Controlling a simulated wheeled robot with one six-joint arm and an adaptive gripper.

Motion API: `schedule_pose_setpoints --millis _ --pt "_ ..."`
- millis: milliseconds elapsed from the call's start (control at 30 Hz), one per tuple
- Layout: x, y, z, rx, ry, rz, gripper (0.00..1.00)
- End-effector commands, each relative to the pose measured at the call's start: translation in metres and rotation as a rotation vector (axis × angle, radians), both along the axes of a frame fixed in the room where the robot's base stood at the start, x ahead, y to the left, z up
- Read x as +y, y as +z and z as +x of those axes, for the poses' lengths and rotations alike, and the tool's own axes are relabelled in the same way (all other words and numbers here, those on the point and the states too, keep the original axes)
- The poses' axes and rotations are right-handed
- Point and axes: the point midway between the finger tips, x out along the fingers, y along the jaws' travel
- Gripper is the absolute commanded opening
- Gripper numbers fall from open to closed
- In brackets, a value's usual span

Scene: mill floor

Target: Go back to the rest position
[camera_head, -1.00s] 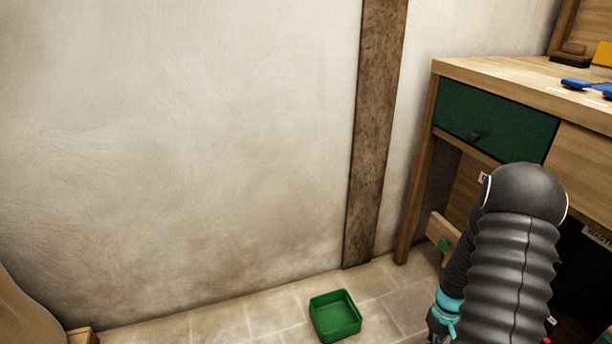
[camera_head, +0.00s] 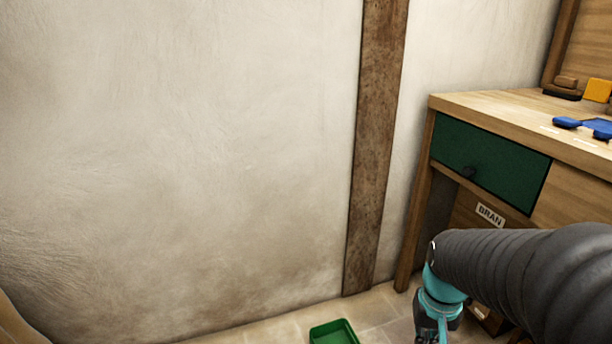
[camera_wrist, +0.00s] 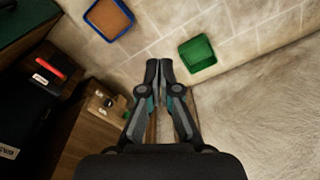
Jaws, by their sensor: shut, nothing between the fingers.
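My gripper (camera_wrist: 159,72) is shut and empty in the wrist view, its two fingertips together above the tiled floor. In the head view my gripper hangs low beside the desk, and its tips are cut off or hard to make out at the bottom edge. My dark ribbed arm reaches in from the lower right corner. Nothing is held.
A green bin (camera_head: 334,333) stands on the floor by the wall and also shows in the wrist view (camera_wrist: 198,54). A blue-rimmed tray (camera_wrist: 110,18) lies nearby. The wooden desk (camera_head: 480,105) with a green drawer (camera_head: 487,163) stands right. Blue items (camera_head: 567,122) lie on it.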

Motion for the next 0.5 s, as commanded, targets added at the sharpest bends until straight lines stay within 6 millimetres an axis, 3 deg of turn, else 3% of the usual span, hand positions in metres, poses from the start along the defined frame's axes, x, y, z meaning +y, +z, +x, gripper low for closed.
schedule_pose_setpoints --millis 100,500 --pt "0.014 0.033 -0.015 -0.072 0.028 -0.013 0.00" --pt "0.050 0.120 -0.055 -0.351 0.147 -0.044 0.00"
